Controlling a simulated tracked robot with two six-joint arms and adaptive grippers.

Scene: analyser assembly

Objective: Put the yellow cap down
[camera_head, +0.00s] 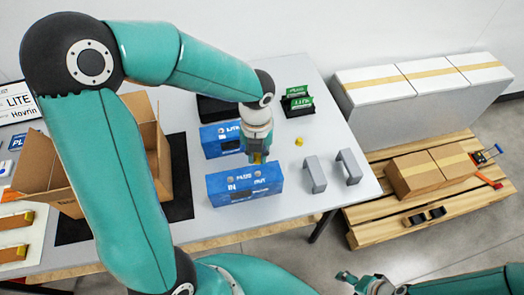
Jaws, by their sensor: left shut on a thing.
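My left gripper (257,153) points down over the table behind the front blue analyser box. It is shut on a small yellow cap (257,158), which is partly hidden by the fingers and the box. The front blue box (245,185), marked IN and OUT, stands just in front of the gripper. I cannot tell whether the cap touches anything below it. Another small yellow piece (299,141) lies on the table to the right. My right gripper (362,281) is low at the bottom edge, away from the table; its jaw state is unclear.
A second blue box (215,140) stands behind the first. Two grey brackets (314,175) stand to the right, and green modules (297,101) at the back. An open cardboard box (150,135) is at left. A pallet (375,222) with cartons is beyond the table's right edge.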

